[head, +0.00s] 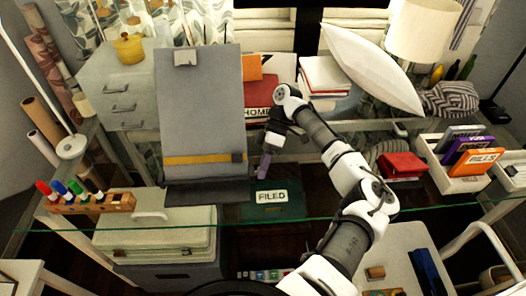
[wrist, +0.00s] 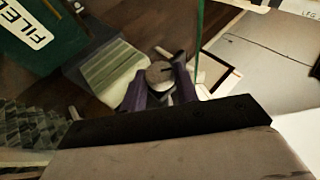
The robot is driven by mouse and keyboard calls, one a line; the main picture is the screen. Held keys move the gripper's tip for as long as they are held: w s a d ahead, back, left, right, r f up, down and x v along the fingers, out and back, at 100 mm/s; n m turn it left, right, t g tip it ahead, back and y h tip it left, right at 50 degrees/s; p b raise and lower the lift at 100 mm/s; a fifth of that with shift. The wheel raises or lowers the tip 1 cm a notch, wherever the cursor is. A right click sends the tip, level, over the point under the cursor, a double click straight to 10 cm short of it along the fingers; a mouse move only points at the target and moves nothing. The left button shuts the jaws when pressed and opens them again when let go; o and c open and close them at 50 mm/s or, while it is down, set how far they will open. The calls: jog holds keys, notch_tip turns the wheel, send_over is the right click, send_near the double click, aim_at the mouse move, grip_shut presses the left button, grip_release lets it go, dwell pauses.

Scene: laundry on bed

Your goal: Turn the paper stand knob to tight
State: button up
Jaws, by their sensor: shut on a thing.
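The paper stand (head: 201,110) is a tall grey board with a clip at its top and a yellow band across its lower part. It stands upright on the glass desk. My gripper (head: 264,165), with purple fingers, is beside the stand's lower right side. In the wrist view a round grey knob (wrist: 159,72) with a dark line on its face sits between the purple fingers, and my gripper (wrist: 160,88) is shut on it. In the head view I cannot make out the knob at the fingertips.
A green box labelled FILED (head: 272,212) lies just below my gripper. A marker rack (head: 92,203) is at the left. A red wallet (head: 401,165) and a white bin (head: 466,181) of coloured cases are at the right. Books (head: 325,77) and a pillow (head: 367,68) are behind.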

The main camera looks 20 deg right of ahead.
jog(key=shift+w+r+g+y+p, duration=0.15)
jog(key=shift+g+y+p, duration=0.15)
jog(key=shift+g+p, duration=0.7)
jog(key=shift+f+m+g+p, duration=0.3)
jog(key=shift+g+p, duration=0.1)
jog(key=shift+p, duration=0.2)
jog(key=o, duration=1)
jog(key=shift+c, duration=0.2)
jog(key=shift+y, duration=0.3)
jog(key=shift+f, duration=0.1)
